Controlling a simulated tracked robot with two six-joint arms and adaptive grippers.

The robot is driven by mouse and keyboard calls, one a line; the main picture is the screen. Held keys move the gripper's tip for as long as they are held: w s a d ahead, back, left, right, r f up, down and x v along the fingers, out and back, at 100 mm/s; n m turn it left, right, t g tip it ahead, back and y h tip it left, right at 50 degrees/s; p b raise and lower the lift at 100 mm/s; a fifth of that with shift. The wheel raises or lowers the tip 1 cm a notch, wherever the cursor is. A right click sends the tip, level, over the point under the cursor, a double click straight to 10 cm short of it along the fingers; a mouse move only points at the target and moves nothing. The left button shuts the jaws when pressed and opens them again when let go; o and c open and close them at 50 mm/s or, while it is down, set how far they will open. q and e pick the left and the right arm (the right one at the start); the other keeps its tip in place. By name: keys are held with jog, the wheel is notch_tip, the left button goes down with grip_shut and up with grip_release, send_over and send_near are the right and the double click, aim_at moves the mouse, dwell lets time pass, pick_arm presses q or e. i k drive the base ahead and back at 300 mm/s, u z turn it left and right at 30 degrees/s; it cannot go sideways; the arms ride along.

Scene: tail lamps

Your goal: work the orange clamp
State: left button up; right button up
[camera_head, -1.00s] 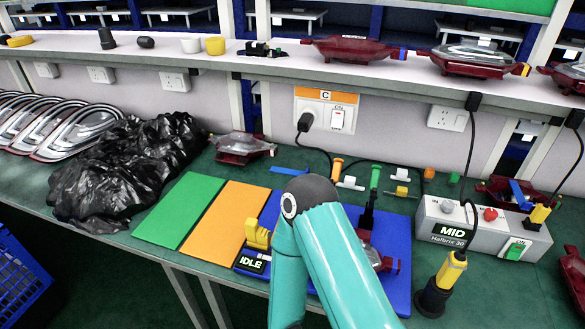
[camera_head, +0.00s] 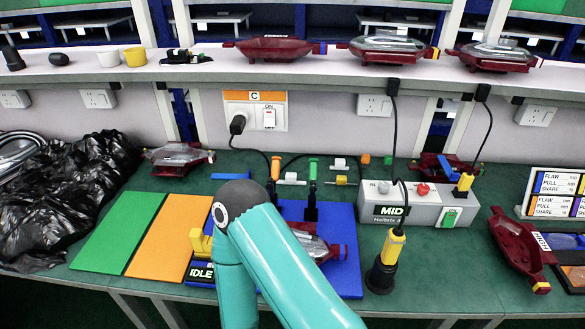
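The orange clamp (camera_head: 275,169) shows as an upright orange handle on a dark stem at the back edge of the blue mat (camera_head: 345,225); its lower part is partly behind my teal arm. A green-handled clamp (camera_head: 312,172) stands upright just to its right, on a black body. A dark red tail lamp (camera_head: 325,247) lies on the blue mat, partly hidden by my arm. My teal arm crosses the front of the mat with its elbow up, left of the clamps. Neither gripper shows in this view.
A yellow block (camera_head: 199,241) and an IDLE sign (camera_head: 200,272) stand at the mat's left edge. A yellow-black tool (camera_head: 388,262) stands right of the mat. Orange (camera_head: 165,243) and green (camera_head: 118,228) mats lie left.

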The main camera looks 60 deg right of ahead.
aim_at(275, 170)
jog(key=k, duration=2.3)
jog(key=z, duration=0.45)
jog(key=i, duration=1)
jog(key=u, duration=0.05)
